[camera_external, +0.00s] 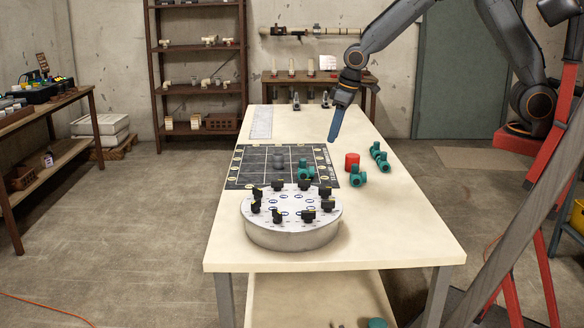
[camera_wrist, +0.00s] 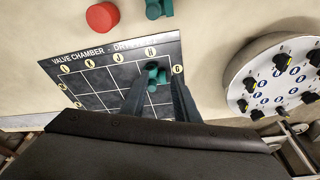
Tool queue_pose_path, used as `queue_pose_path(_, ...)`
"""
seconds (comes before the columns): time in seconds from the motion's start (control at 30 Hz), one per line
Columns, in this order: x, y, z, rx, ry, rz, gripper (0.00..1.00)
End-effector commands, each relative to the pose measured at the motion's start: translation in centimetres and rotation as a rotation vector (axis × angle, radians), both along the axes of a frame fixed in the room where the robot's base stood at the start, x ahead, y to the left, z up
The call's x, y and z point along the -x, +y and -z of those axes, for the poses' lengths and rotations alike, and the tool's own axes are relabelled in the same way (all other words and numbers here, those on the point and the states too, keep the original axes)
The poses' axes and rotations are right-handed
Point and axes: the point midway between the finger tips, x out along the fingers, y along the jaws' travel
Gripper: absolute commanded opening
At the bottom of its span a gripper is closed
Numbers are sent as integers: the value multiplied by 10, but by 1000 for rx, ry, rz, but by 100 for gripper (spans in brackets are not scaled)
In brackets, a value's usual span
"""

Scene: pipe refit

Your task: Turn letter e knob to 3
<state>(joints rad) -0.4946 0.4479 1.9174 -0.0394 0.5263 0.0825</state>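A round grey knob panel (camera_external: 290,235) stands at the near part of the table, with several black knobs (camera_external: 325,192) around its top. It also shows at the right of the wrist view (camera_wrist: 240,72), with blue-ringed marks beside the knobs. The letters are too small to read surely, so I cannot tell which knob is E. My gripper (camera_external: 333,138) hangs above the table, beyond the panel and clear of it. In the wrist view its two dark blue fingers (camera_wrist: 156,78) are apart, with nothing held between them.
The table's near right corner is clear.

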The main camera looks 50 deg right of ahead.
Motion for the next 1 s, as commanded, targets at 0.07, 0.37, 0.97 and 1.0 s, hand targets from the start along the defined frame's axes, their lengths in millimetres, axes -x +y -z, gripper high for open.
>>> queue_pose_path(0.07, 0, 0, 0, 0, 0, 0, 32)
queue_pose_path(0.37, -3, 12, 0, -1, 1, -36, 48)
queue_pose_path(0.97, 6, 297, -2, -120, -66, -1027, 48)
queue_pose_path(1.0, 8, 303, -3, -124, -71, -1051, 48)
